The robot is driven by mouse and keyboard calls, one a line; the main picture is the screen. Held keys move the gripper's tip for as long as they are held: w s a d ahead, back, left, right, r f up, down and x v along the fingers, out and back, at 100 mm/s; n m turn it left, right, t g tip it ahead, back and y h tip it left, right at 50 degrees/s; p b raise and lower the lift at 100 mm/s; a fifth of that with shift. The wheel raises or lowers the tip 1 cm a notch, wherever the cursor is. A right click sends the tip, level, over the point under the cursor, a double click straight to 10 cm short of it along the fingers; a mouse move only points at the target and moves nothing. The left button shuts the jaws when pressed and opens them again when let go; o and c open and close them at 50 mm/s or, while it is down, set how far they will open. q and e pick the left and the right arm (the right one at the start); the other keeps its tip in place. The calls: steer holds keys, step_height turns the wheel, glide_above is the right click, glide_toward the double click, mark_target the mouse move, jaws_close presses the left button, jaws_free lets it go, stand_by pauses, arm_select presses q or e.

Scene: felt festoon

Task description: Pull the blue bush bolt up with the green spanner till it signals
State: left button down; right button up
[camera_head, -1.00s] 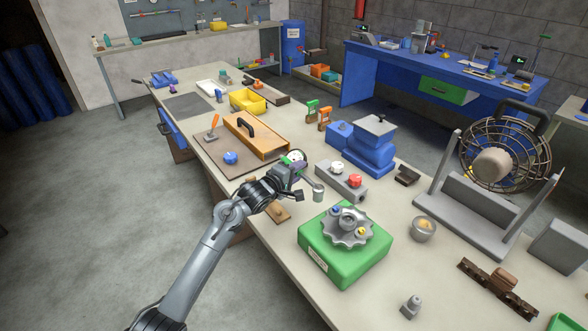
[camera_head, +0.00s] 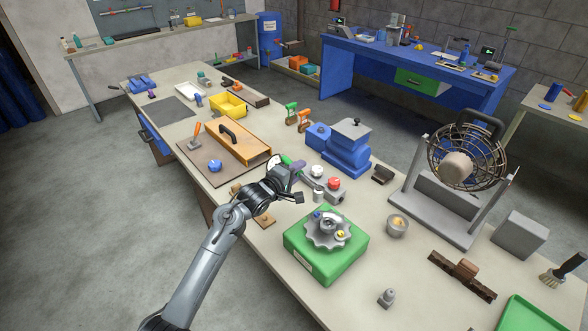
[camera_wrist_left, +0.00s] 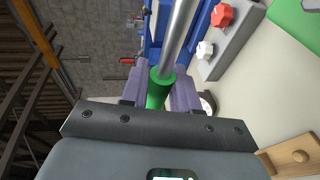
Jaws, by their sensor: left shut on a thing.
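My left gripper (camera_head: 293,180) is shut on the green spanner's handle (camera_wrist_left: 158,92), between its two purple fingers, in the left wrist view. The spanner's metal shaft (camera_wrist_left: 180,40) runs up out of that view. In the head view the spanner's grey round end (camera_head: 318,196) shows right of the gripper. The blue bush bolt (camera_head: 317,214) sits on the grey toothed plate (camera_head: 347,226) on top of the green box (camera_head: 310,258). The spanner end appears just above the bolt in the picture, seemingly apart; the height gap is unclear. My right gripper is not in view.
A grey block with a white bolt (camera_wrist_left: 205,50) and a red bolt (camera_head: 334,183) lies behind the spanner. A yellow bolt (camera_head: 341,234) sits on the same plate. A bowl (camera_head: 397,225) and a fan (camera_head: 457,167) stand to the right.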

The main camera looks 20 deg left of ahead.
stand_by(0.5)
arm_select(q)
steer(key=shift+f, duration=0.15)
steer(key=shift+d+f+b, duration=0.1)
steer(key=shift+f+b, duration=0.55)
steer(key=shift+f, duration=1.5)
steer(key=shift+p, duration=0.5)
steer(key=shift+p, duration=0.5)
